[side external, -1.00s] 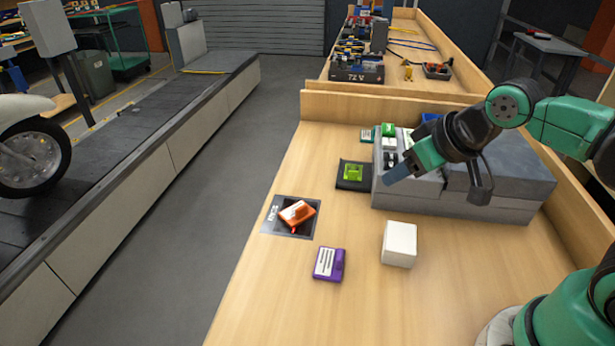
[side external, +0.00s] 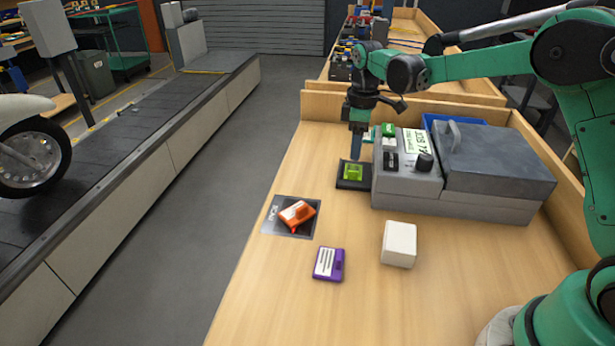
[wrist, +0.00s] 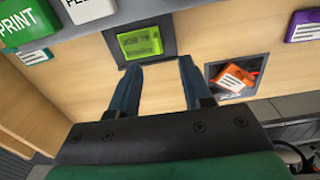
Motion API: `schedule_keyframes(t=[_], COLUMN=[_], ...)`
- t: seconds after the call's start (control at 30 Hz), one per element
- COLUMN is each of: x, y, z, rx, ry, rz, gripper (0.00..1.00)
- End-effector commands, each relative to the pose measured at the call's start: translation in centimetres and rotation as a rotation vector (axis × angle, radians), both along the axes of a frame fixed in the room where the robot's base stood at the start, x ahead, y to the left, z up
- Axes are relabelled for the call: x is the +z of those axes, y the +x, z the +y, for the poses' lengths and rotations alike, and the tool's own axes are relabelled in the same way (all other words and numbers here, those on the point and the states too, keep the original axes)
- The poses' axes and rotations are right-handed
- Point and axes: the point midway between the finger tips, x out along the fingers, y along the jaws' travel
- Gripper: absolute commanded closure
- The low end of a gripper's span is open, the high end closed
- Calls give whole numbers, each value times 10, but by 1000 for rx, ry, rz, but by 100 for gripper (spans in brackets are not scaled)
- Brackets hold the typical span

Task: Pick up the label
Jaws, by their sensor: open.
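A lime-green block with faint dark lettering (side external: 352,172) lies on a dark pad (side external: 350,186) beside the grey printer; it looks to be the label. In the wrist view the green label (wrist: 140,42) sits on the dark pad (wrist: 166,25), just beyond my fingertips. My gripper (side external: 356,157) is open and empty, pointing down above the label and slightly behind it in the side view. Its two blue fingers (wrist: 160,64) are spread apart in the wrist view, with bare wood between them.
The grey printer (side external: 405,190) stands right of the pad. An orange labelled piece (side external: 297,212) lies on a dark scan plate (side external: 275,228). A purple piece (side external: 329,264) and white block (side external: 399,244) lie nearer. A teal piece (wrist: 34,57) lies behind the pad.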

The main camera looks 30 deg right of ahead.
Motion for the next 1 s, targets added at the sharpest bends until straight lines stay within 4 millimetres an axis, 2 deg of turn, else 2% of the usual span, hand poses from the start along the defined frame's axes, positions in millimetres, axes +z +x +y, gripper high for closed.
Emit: schedule_keyframes(t=[0.17, 0.5, 0.83, 0.87, 1.0], x=[-15, -59, -65, -65, -65], y=[4, 4, 3, 3, 3], z=[-3, -3, -3, -3, -3], rx=[30, 30, 29, 29, 29], ry=[3, 3, 3, 3, 3], rz=[24, 23, 21, 21, 21], gripper=[57, 57, 57, 59, 99])
